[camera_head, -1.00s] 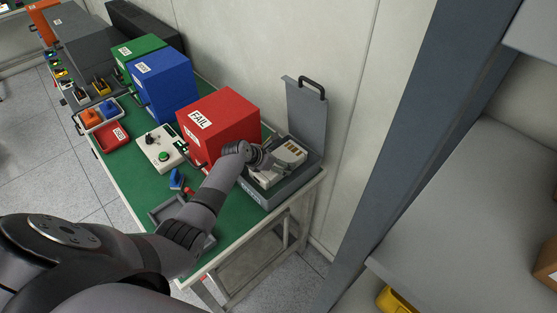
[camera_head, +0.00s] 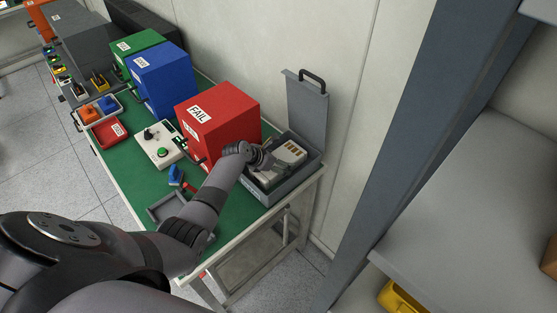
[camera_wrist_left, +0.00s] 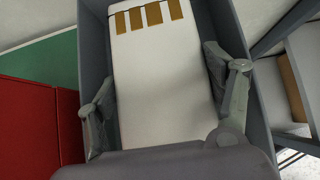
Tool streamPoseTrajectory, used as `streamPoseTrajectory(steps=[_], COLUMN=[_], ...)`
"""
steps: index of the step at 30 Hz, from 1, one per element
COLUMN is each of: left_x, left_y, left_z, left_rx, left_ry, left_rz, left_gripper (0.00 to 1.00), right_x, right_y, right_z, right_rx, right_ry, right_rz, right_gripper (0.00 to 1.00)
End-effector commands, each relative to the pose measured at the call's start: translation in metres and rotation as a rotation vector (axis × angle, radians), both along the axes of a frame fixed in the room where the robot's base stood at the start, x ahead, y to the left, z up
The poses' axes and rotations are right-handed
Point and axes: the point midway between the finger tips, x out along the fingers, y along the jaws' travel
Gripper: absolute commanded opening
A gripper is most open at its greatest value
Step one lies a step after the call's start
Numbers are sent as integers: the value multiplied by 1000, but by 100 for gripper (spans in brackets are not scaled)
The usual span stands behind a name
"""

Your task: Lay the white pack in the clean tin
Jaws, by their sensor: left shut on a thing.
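The white pack (camera_head: 291,153) with gold contacts lies within the walls of the grey tin (camera_head: 284,188), whose lid (camera_head: 307,112) stands open at the back. In the left wrist view the pack (camera_wrist_left: 165,85) is between the fingers of my left gripper (camera_wrist_left: 165,95), with the tin's walls on both sides. My left gripper is shut on the pack. Whether the pack touches the tin's floor is hidden. My right gripper is not in view.
A red FAIL bin (camera_head: 222,120) stands close to the left of the tin. A white box with a green button (camera_head: 161,152), a blue tool (camera_head: 176,175) and a small grey tray (camera_head: 165,208) are on the green bench. A shelf post (camera_head: 425,130) rises at the right.

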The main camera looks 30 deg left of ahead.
Motion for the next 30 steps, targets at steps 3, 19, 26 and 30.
streamPoseTrajectory(steps=[3,19,26,30], left_x=[1,2,2,1], left_y=[0,0,0,0], left_z=[-2,-14,-17,-17], left_rx=[-1,-1,0,-1], left_ry=[-4,-5,-5,-4], left_rz=[1,1,1,1], left_gripper=[27,27,78,87], right_x=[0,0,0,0], right_y=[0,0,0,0], right_z=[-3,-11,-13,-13], right_rx=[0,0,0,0], right_ry=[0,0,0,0], right_rz=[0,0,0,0], right_gripper=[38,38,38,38])
